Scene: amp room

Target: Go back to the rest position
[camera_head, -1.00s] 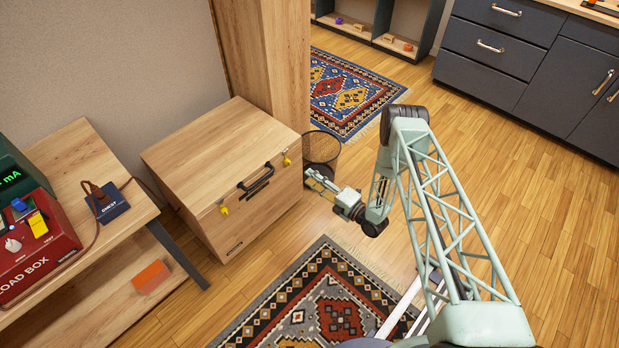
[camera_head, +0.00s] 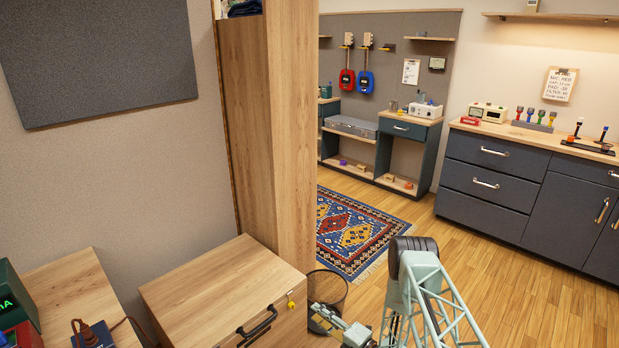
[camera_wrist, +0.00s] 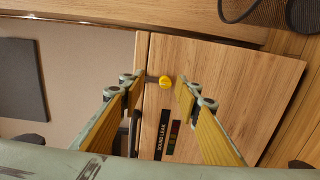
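My gripper (camera_head: 318,316) is low in the head view, just right of a wooden chest (camera_head: 215,282) and in front of a wire basket. In the wrist view my gripper (camera_wrist: 160,84) is open, its two yellow-padded fingers apart with nothing between the pads. The chest lid looks closed in the head view.
A tall wooden cabinet (camera_head: 270,120) stands behind the chest. The wire basket (camera_head: 328,288) is close to my gripper. A small table (camera_head: 75,295) is at left. A patterned rug (camera_head: 355,235) and open wooden floor lie beyond, with dark drawers (camera_head: 490,185) at right.

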